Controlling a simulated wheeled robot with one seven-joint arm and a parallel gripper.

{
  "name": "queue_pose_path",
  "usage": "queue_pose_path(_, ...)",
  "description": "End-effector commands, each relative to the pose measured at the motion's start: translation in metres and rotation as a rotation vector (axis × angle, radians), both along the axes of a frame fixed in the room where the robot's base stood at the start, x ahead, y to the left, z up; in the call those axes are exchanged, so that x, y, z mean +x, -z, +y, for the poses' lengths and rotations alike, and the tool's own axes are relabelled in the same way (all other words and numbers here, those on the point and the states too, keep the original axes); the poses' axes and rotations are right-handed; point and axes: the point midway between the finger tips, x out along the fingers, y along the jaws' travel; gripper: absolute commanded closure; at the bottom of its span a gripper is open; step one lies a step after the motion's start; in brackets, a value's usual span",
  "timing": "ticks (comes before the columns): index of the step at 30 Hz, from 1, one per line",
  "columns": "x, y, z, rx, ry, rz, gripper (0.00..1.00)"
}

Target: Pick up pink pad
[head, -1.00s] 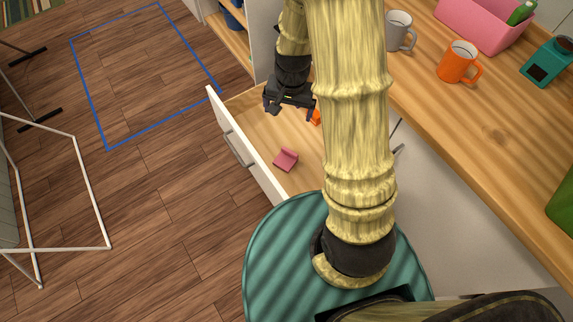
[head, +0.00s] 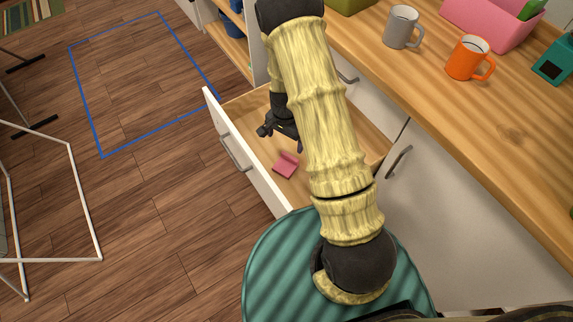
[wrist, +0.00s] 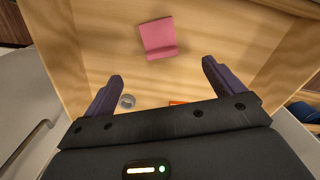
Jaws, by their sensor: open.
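The pink pad (head: 286,166) lies on the wooden floor of the open drawer (head: 246,102), near its front panel. In the wrist view the pink pad (wrist: 158,37) is folded or L-shaped and lies ahead of the fingertips, nearly centred between them. My gripper (wrist: 160,75) is open and empty, its two purple fingers apart. In the head view my gripper (head: 281,137) is over the drawer, just behind the pad, and my arm partly hides it. The gripper does not touch the pad.
In the wrist view a grey ring (wrist: 127,101) and an orange thing (wrist: 179,102) lie in the drawer, the orange one partly hidden by my gripper. Drawer walls bound the space. A grey mug (head: 402,27), an orange mug (head: 468,58) and a pink bin (head: 490,22) stand on the counter.

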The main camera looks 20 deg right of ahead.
Motion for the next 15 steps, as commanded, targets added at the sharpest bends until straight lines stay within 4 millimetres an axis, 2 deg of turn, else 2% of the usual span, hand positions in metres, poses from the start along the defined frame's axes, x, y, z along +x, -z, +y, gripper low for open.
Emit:
queue_pose_path(3,-0.001,0.023,0.000,0.000,0.000,0.004,0.06)
queue_pose_path(15,-0.001,0.092,0.000,0.000,0.000,0.001,0.06)
